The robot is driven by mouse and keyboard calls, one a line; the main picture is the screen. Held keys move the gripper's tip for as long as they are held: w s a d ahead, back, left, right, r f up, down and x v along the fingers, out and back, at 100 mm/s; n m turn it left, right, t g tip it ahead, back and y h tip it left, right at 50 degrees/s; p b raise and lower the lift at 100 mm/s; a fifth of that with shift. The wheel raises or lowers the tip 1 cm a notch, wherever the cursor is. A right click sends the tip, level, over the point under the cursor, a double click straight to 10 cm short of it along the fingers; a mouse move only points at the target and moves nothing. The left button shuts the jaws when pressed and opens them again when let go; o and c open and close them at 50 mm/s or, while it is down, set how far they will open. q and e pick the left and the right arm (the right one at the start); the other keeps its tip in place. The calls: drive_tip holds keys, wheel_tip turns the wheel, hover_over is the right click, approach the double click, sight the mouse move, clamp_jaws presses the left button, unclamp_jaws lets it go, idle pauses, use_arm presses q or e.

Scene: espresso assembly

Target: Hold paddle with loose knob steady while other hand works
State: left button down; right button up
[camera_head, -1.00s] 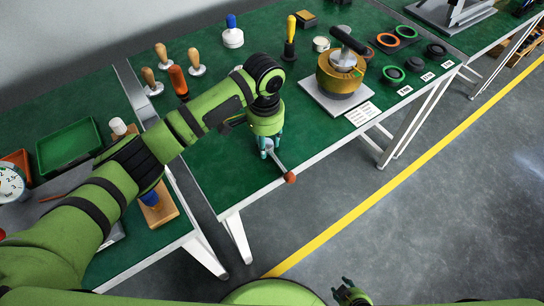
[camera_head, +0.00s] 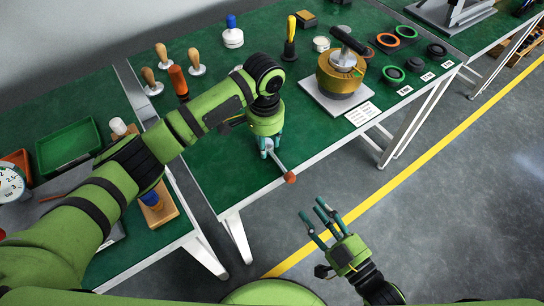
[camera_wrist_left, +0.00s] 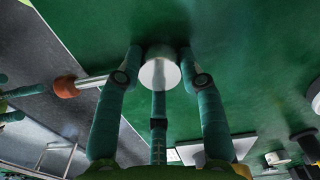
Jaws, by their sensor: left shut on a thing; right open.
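The paddle shows in the head view as a pale rod with an orange-brown knob (camera_head: 290,177) at its end, which reaches past the table's front edge. My left gripper (camera_head: 268,152) is low over the green table top and shut on the paddle's other end. In the left wrist view its fingers (camera_wrist_left: 160,75) close around a pale round metal piece (camera_wrist_left: 160,73), and the rod runs left to the knob (camera_wrist_left: 66,87). Whether the knob is loose cannot be seen. My right gripper (camera_head: 322,220) is open and empty over the floor, in front of the table and below the knob.
A brass-coloured round body with a black handle (camera_head: 341,75) stands on a white plate (camera_head: 318,98) to the right. Wooden-handled tampers (camera_head: 195,65) stand at the back left. Black, green and orange rings (camera_head: 393,74) lie at the right. The floor before the table is clear.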

sight(293, 182)
use_arm(q)
drive_tip(key=shift+f, duration=0.1)
use_arm(e)
drive_tip(key=x, duration=1)
drive_tip(key=shift+r, duration=0.3)
clamp_jaws()
